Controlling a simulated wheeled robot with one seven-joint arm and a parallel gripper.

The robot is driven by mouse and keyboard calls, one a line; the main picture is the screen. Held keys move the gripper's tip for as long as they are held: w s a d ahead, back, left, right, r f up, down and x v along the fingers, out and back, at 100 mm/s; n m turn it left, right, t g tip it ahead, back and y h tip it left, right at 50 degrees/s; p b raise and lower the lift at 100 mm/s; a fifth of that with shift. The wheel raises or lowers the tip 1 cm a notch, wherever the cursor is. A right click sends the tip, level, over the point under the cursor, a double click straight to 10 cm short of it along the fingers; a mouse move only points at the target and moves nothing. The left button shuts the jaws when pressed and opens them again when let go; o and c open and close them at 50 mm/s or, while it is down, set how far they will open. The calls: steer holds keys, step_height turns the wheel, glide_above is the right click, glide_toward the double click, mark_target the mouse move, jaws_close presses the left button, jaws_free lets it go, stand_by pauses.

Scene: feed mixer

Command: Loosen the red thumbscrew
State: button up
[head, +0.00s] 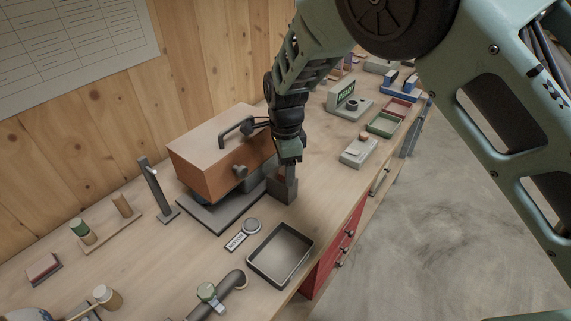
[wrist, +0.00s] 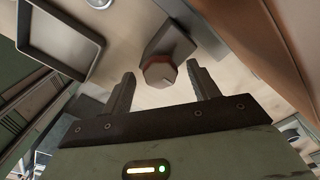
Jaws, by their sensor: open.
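In the wrist view, a thumbscrew (wrist: 158,72) with a grey faceted face and a reddish rim sits on the end of a grey block (wrist: 168,42). My gripper (wrist: 160,69) is open, with one finger on each side of the thumbscrew and a visible gap on both sides. In the head view, my gripper (head: 287,166) points down over a grey block (head: 281,190) at the front right corner of the orange-brown mixer (head: 205,175). The thumbscrew is mostly hidden there by my gripper.
A dark-rimmed tray (head: 250,262) and a round grey button with a label (head: 236,241) lie in front of the block. A grey post (head: 157,188) stands left of the mixer. To the right are a small grey device (head: 358,153) and a green tray (head: 383,126).

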steer(key=shift+f, duration=0.15)
steer(key=shift+c, duration=0.3)
steer(key=c, duration=0.9)
steer(key=shift+c, duration=0.2)
steer(key=shift+o, duration=0.2)
steer(key=shift+n, duration=0.4)
